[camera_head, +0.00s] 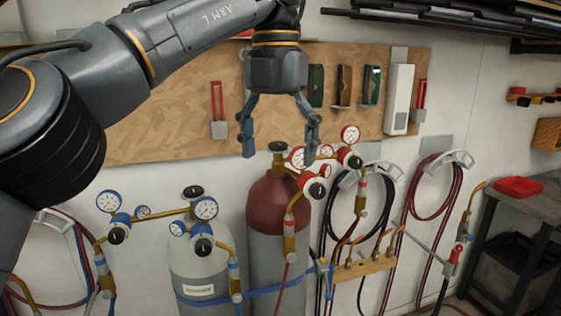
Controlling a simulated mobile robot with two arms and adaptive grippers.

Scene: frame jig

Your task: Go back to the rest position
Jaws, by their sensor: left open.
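My left arm (190,25) comes in from the upper left. My left gripper (280,145) points down with its two fingers spread apart and nothing between them. It shows in front of the wooden wall board, above the neck of the maroon-topped gas cylinder (270,207). The right fingertip overlaps the red-rimmed gauges (298,158) in the picture; I cannot tell whether it touches them. My right gripper is not in view.
A grey-white cylinder (200,262) with blue-rimmed gauges (205,208) stands left of the maroon one. Coiled hoses (437,185) hang on the wall. A dark workbench (528,208) with a red tray (518,187) stands at right. Holders with glasses (345,85) are on the board (160,130).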

